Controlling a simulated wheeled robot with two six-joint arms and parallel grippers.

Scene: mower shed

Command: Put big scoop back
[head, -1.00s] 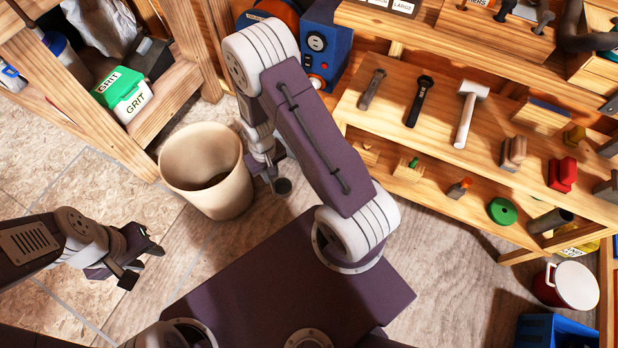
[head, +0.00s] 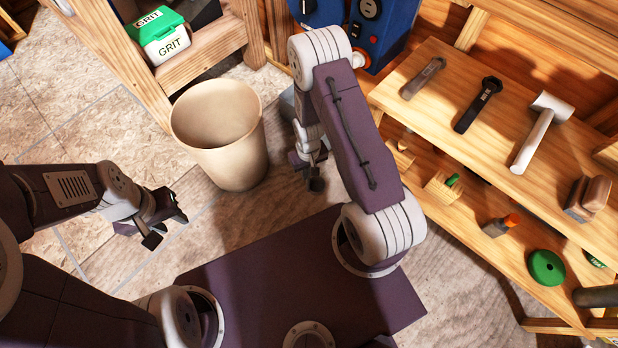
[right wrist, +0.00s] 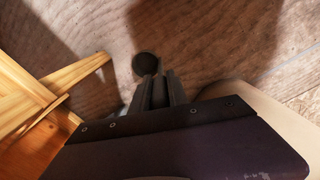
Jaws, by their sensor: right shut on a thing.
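My right gripper (head: 312,172) hangs low between the beige bin and the shelf unit, pointing down. It is shut on a small dark tool with a rounded end (right wrist: 146,65), which sticks out past the fingertips in the right wrist view. This may be the big scoop, but its bowl and size cannot be made out; most of it is hidden by the fingers. My left gripper (head: 168,222) is open and empty, low at the left above the floor.
The beige bin (head: 215,150) stands on the floor left of my right gripper. The wooden shelf (head: 425,112) at right carries a wrench-like tool (head: 478,105), a white-headed mallet (head: 540,130) and smaller things below. A green-lidded GRIT box (head: 165,38) is upper left. Floor between is clear.

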